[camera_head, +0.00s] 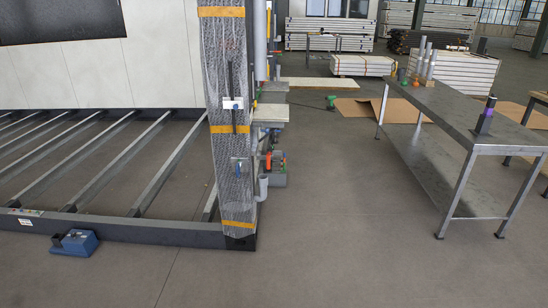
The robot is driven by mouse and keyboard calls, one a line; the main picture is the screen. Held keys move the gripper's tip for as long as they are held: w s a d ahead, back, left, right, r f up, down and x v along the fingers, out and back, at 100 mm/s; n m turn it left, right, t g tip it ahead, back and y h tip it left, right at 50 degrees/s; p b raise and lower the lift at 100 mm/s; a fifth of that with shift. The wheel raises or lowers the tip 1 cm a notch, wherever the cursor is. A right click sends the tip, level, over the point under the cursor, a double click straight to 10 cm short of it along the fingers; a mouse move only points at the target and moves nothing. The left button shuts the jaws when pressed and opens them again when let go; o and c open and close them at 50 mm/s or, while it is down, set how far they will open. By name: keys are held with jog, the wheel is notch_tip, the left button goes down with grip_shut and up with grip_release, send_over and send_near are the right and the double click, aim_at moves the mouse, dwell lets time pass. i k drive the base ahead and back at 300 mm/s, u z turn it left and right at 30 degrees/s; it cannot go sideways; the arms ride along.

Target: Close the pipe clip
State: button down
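I cannot make out the pipe clip for certain at this distance. A grey vertical pipe (260,40) runs along the right side of the plastic-wrapped post (226,75). A short grey pipe piece (262,187) stands low beside the same post. Small red and dark fittings (268,160) sit near it, too small to tell apart. No part of my gripper shows in this view.
A grey metal table (455,110) stands at the right, with pipe pieces (425,60) and a dark purple-topped device (486,115) on it. A floor frame with bars (130,230) lies at the left. A blue tool (75,242) is on the floor. The middle floor is clear.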

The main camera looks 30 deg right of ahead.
aim_at(268, 158)
jog(key=z, duration=0.3)
jog(key=i, duration=0.75)
jog(key=u, duration=0.4)
jog(key=i, duration=0.8)
jog(key=u, duration=0.55)
